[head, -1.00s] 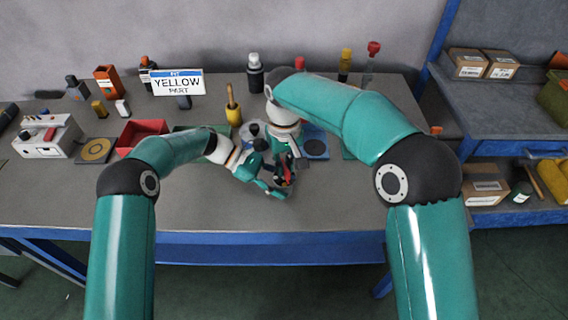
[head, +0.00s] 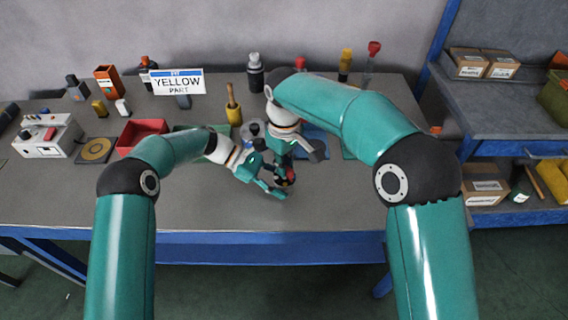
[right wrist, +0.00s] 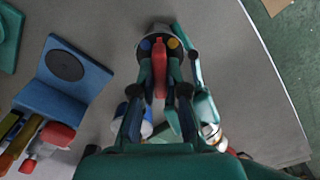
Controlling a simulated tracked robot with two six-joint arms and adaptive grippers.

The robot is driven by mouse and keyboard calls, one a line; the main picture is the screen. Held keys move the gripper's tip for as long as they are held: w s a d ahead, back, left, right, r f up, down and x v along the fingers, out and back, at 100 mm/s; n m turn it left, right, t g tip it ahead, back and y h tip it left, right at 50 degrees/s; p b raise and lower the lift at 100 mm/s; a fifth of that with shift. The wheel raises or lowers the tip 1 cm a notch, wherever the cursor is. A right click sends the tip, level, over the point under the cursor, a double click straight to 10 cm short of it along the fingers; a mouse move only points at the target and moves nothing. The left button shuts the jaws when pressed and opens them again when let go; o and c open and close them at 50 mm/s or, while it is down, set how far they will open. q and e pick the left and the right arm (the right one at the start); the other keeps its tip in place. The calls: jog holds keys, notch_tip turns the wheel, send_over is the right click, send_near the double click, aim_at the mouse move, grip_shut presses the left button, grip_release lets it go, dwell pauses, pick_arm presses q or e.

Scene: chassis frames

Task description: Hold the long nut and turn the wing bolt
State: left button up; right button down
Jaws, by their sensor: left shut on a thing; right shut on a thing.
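The red wing bolt (right wrist: 159,62) stands between the fingertips of my right gripper (right wrist: 160,82) in the right wrist view. In the head view only a small red bit of it (head: 290,177) shows between the grippers. My right gripper (head: 287,176) reaches down from above and is shut on it. My left gripper (head: 277,184) comes in from the left, low over the table, and is shut at the same spot. The long nut is mostly hidden by the fingers; I cannot make out its outline.
A red bin (head: 140,130), a yellow-handled tool (head: 233,107) and several bottles stand further back on the grey table. The table's front area (head: 340,205) is clear. A sign (head: 177,82) reads "YELLOW PART".

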jog(key=shift+s+d+f, duration=0.1)
jog(key=shift+f, duration=0.2)
pick_arm(q)
jog(key=shift+c, duration=0.3)
pick_arm(e)
jog(key=c, duration=1.2)
grip_release()
jog(key=shift+r, duration=0.2)
notch_tip(320, 180, up, 12)
jog(key=shift+f, duration=0.1)
pick_arm(q)
jog(key=o, duration=0.9)
jog(key=shift+o, duration=0.2)
